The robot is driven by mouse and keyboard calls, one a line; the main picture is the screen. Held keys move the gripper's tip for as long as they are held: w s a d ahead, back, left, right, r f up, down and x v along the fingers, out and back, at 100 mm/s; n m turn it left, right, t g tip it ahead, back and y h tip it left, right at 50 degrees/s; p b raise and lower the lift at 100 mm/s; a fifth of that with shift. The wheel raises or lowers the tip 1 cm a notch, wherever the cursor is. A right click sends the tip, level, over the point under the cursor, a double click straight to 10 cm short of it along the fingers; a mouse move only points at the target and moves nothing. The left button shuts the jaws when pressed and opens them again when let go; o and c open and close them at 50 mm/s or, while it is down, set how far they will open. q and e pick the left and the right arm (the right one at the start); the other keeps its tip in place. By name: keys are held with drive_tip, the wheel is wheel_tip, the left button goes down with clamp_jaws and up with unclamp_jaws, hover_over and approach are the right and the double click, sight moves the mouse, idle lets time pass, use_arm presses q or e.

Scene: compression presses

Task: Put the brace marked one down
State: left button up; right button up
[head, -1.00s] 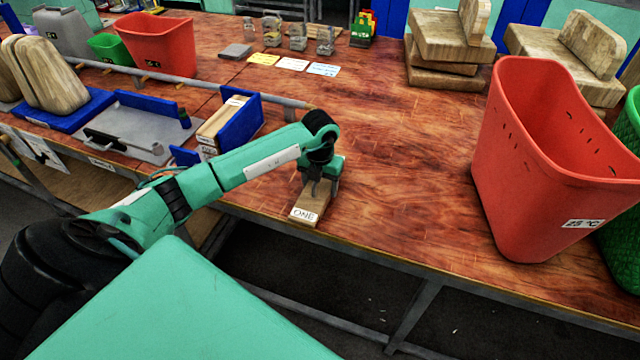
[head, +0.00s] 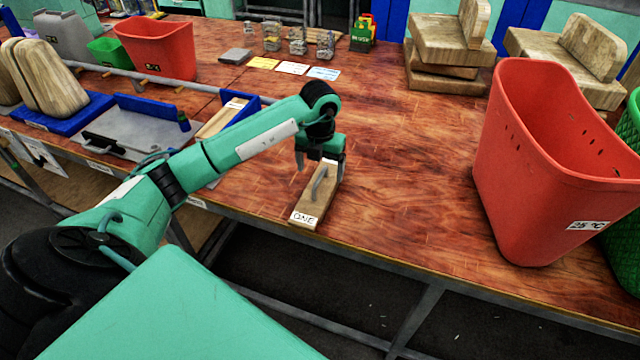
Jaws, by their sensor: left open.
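The brace marked one (head: 310,205) is a wooden block with a grey handle on top and a white label reading ONE on its near end. It rests on the wooden table (head: 420,190) close to the front edge. My left gripper (head: 320,168) is open just above the far part of the brace, with its fingers apart and the handle free of them. My right gripper does not show.
A large red bin (head: 540,170) stands at the right. A blue holder (head: 235,120) and a grey press plate (head: 140,130) lie at the left. Wooden blocks (head: 450,45) are stacked at the back. The table between the brace and the red bin is clear.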

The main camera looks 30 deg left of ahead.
use_arm(q)
wheel_tip(320, 180, up, 4)
drive_tip(key=shift+r, duration=0.1)
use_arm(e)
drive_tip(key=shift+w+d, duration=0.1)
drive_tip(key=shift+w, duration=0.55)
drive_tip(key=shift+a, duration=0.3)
